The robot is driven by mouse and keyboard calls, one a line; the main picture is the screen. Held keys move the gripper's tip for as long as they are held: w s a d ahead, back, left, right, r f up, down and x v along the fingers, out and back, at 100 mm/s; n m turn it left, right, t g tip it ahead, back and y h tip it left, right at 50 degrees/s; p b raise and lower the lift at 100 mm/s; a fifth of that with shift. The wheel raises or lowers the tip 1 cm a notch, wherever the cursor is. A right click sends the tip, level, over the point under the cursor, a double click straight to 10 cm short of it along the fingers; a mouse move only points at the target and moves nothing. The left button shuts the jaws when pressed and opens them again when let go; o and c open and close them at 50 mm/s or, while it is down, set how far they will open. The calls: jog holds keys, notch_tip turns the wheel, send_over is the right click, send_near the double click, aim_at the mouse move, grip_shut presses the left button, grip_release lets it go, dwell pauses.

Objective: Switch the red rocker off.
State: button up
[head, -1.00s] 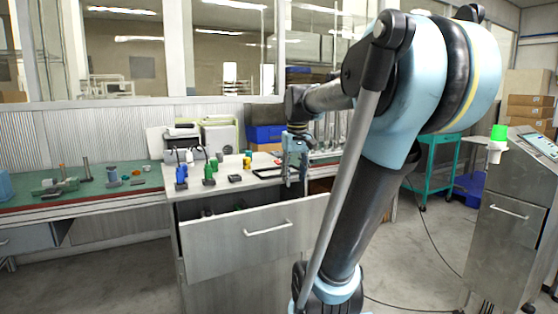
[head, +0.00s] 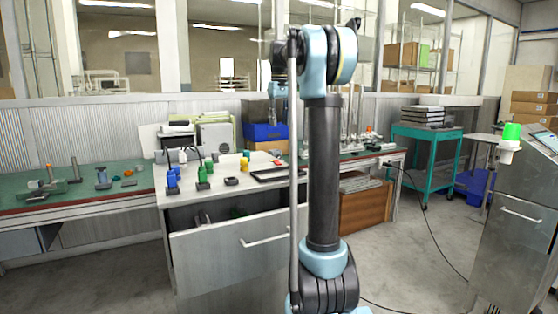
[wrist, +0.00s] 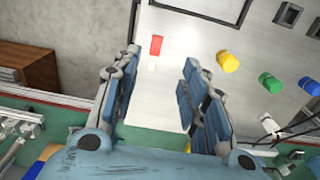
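A small red block-like piece, apparently the red rocker (wrist: 156,45), lies on the pale bench top in the wrist view, with a small white patch just below it. Its on or off position is too small to tell. In the head view a tiny red spot, likely the rocker (head: 277,162), shows near the back of the bench. In the head view my gripper (head: 277,112) hangs above the back of the bench, clear of the surface.
A black-rimmed tray (head: 257,178) lies on the bench near the rocker. Yellow (wrist: 228,62), green (wrist: 270,82) and blue (wrist: 309,86) containers stand nearby. A drawer (head: 225,255) hangs open at the front. Blue bins (head: 265,133) stand behind.

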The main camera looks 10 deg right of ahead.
aim_at(279, 163)
jog(key=f, duration=1.1)
jog(key=w+f, duration=0.1)
jog(key=f, duration=0.5)
jog(key=shift+f, duration=0.15)
grip_shut()
